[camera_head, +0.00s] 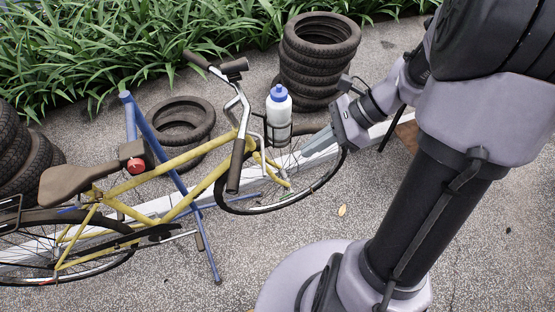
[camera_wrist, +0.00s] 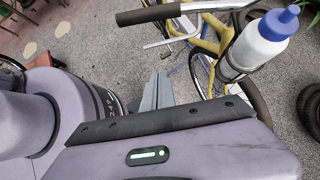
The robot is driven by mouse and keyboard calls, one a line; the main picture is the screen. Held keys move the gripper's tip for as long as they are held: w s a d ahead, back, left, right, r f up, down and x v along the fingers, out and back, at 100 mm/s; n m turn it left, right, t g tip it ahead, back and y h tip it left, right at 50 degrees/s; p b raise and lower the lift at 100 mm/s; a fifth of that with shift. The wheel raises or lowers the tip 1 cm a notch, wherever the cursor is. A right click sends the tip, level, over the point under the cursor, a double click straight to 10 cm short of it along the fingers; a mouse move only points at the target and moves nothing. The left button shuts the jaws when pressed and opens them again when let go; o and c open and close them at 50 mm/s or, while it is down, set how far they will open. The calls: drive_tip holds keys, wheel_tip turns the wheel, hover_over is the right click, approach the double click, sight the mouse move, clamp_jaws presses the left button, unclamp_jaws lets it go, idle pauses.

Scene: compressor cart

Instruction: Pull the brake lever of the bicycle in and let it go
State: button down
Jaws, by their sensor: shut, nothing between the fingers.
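The yellow bicycle (camera_head: 165,182) stands at the left and centre of the head view, with dark grips on its handlebar (camera_head: 241,104). In the wrist view, a thin silver brake lever (camera_wrist: 168,41) runs beside the dark grip (camera_wrist: 148,14), with a gap between them. In the head view I cannot clearly separate the lever from the bar. My gripper (camera_head: 312,150) is to the right of the handlebar, apart from it, above the front wheel. Its fingers (camera_wrist: 157,92) are shut and empty, below the lever in the wrist view.
A white bottle with a blue cap (camera_head: 279,106) sits in a holder at the front, between handlebar and gripper. A blue stand (camera_head: 168,150) holds the bicycle. Tyre stacks (camera_head: 318,60) stand behind.

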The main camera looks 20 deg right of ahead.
sight(263, 157)
drive_tip(key=w+a+f+b, duration=0.1)
drive_tip(key=w+a+f, duration=0.1)
drive_tip(key=a+f, duration=0.2)
drive_tip(key=a, duration=0.3)
drive_tip(key=shift+w+a+f, duration=0.15)
drive_tip(key=shift+a+f, duration=0.05)
drive_tip(key=shift+f, duration=0.15)
